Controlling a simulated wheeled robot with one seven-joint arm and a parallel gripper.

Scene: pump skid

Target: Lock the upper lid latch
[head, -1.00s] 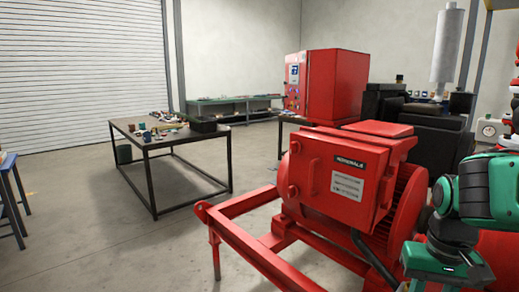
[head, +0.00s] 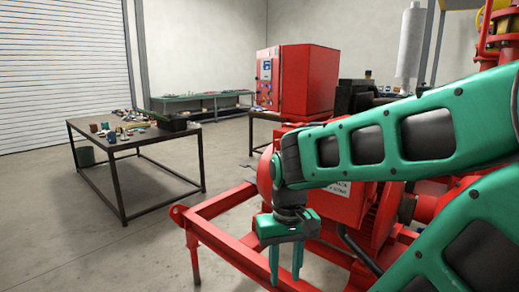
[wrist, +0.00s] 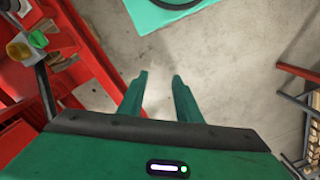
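The red terminal box (head: 347,208) on the motor is mostly covered by my green arm in the head view. Only its lower front and part of its label (head: 338,188) show. The upper lid latch cannot be made out; that area is behind my arm. My gripper (head: 285,265) points down in front of the box, to the lower left of its visible part. Its two fingers are apart with nothing between them. In the wrist view, my gripper (wrist: 159,80) is also open and empty over bare concrete floor.
The red skid frame (head: 215,240) runs below and left of my gripper. A worktable (head: 95,125) with small items stands at left, and a red control cabinet (head: 310,80) behind. The wrist view shows red structure (wrist: 95,60) at left and a rack (wrist: 300,70) at right.

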